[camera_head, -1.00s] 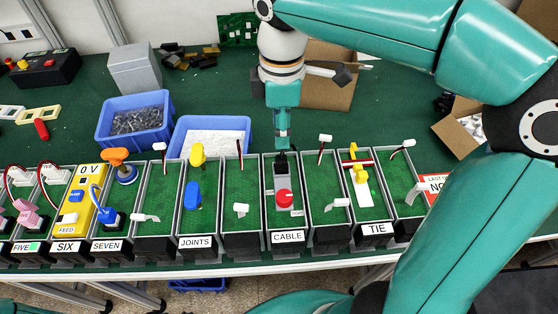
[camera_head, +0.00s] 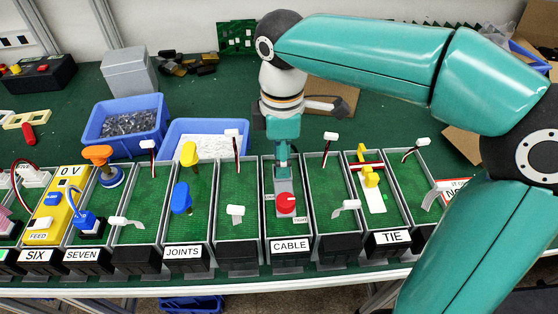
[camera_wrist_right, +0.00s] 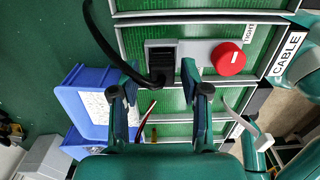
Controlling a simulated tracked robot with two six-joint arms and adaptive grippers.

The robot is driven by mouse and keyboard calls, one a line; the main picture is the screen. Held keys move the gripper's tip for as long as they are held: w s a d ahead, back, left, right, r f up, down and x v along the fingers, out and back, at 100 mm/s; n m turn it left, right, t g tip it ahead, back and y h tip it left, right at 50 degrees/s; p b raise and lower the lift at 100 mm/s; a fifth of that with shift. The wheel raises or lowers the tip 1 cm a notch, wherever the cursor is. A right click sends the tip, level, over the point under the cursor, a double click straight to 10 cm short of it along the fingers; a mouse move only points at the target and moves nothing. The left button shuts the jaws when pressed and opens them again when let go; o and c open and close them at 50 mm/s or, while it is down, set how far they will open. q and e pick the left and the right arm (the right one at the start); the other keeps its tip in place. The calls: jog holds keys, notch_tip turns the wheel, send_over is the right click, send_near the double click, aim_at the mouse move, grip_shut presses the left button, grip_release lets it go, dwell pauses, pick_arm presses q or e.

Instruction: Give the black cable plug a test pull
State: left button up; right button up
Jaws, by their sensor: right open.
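The black cable plug (camera_wrist_right: 162,58) sits on a grey plate in the CABLE bay in the right wrist view. A black cable (camera_wrist_right: 104,46) bends away from it toward the upper left. In the same view my right gripper (camera_wrist_right: 158,72) is open, its two fingers on either side of the plug, with gaps visible. In the head view the right gripper (camera_head: 283,163) points down over the CABLE bay and hides the plug. A red knob (camera_head: 286,203) is on the same plate, in front of the gripper; it also shows in the wrist view (camera_wrist_right: 228,58). My left gripper is in neither view.
Bays with low grey walls stand on both sides, including the JOINTS bay (camera_head: 183,251) and the TIE bay (camera_head: 391,238). White connectors stand in the neighbouring bays. A blue bin of white pieces (camera_head: 184,142) and a blue bin of screws (camera_head: 124,126) are behind.

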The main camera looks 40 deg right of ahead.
jog(key=shift+c, duration=0.2)
grip_shut()
dwell(0.4)
jog(key=shift+r+p, duration=0.3)
jog(key=shift+p, duration=0.55)
dwell(6.2)
